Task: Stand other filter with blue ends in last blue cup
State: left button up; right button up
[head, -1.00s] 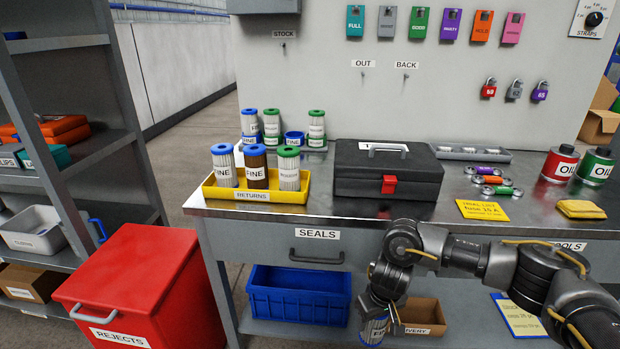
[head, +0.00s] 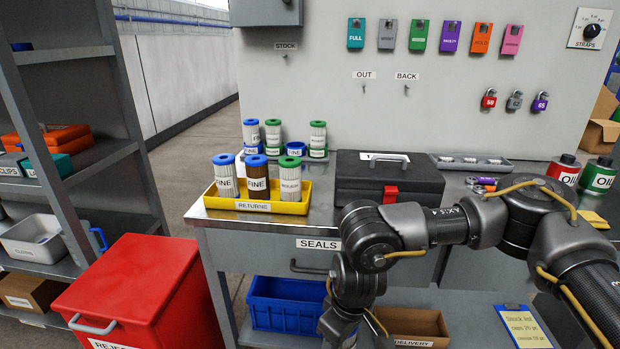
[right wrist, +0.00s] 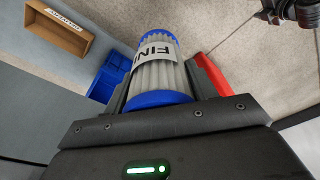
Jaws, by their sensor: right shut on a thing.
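My right gripper (right wrist: 158,92) is shut on a white pleated filter with blue ends (right wrist: 157,72), labelled FINE, in the right wrist view. In the head view my right arm hangs in front of the bench, and its gripper and the held filter are below the picture. At the back left of the bench an empty-looking blue cup (head: 294,138) stands between filters. Another FINE filter with blue ends (head: 251,132) stands upright left of it, its base partly hidden. My left gripper is not in view.
The yellow RETURNS tray (head: 273,208) holds a white blue-ended filter (head: 225,175), a brown blue-ended one (head: 257,178) and a green-ended one (head: 290,179). Green-ended filters stand behind. A black toolbox (head: 362,178) is right of the tray. A red rejects bin (head: 130,290) stands left.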

jog(key=s+d+r+m, duration=0.1)
jog(key=d+r+m, duration=0.1)
jog(key=d, duration=0.6)
jog(key=d+r+m, duration=0.2)
jog(key=d, duration=0.6)
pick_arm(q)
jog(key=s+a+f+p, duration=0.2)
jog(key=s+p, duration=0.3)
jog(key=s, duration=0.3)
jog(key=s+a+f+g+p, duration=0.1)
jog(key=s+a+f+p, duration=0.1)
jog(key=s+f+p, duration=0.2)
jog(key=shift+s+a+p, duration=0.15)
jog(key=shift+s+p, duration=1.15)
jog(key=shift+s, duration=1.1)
pick_arm(e)
notch_tip(320, 180, up, 11)
jog(key=shift+s+d+r, duration=0.15)
